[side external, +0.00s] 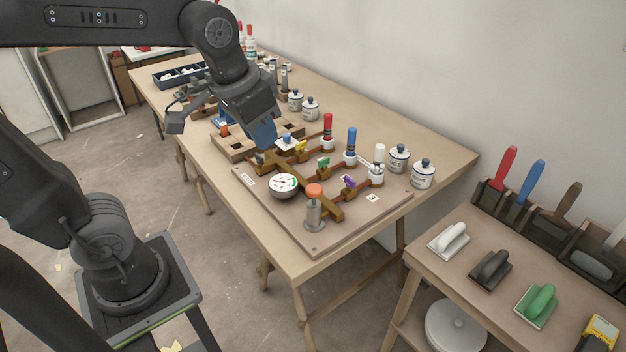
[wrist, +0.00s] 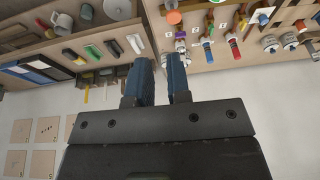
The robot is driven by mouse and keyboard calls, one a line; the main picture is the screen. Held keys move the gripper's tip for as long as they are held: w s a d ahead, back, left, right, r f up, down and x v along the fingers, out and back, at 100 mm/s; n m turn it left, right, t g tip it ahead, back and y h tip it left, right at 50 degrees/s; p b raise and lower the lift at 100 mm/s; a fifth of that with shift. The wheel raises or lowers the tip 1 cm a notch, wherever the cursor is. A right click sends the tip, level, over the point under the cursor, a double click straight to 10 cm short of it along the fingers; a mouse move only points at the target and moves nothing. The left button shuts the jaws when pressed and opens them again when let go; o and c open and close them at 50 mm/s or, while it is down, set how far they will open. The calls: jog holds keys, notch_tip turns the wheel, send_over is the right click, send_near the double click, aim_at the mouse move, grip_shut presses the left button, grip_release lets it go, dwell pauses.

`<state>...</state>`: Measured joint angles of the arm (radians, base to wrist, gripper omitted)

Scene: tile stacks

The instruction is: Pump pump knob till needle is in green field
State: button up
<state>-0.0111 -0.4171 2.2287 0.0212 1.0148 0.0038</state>
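The pump knob (side external: 314,190) is an orange cap on a grey metal cylinder at the near corner of a wooden board (side external: 285,233). The round white gauge (side external: 284,184) lies left of it; green and red marks show on its face, but the needle's position is too small to read. My gripper (side external: 265,140) is over the far left part of the board, behind the gauge and well apart from the knob. In the wrist view my gripper (wrist: 158,62) has two blue fingers with an empty gap between them. The orange knob (wrist: 173,17) shows beyond the fingertips at the top.
Red, blue and white upright handles (side external: 351,140) stand on the board's far side, with small coloured valves in front. Several white jars (side external: 422,174) stand behind them. A wooden block tray (side external: 232,147) lies left of the board. A side table (side external: 470,285) holds trowels.

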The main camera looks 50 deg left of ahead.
jog(key=w+f+g, duration=0.1)
jog(key=w, duration=0.3)
jog(key=w+a+f+g, duration=0.1)
jog(key=w, duration=0.3)
jog(key=w+f+g, duration=0.1)
jog(key=w, duration=0.3)
jog(key=shift+w+a+f, duration=0.15)
jog(key=shift+a+f, duration=0.1)
jog(key=shift+f, duration=0.05)
grip_shut()
jog(key=shift+w+f+g, duration=0.25)
jog(key=shift+w+g, duration=0.1)
jog(key=shift+g, duration=0.05)
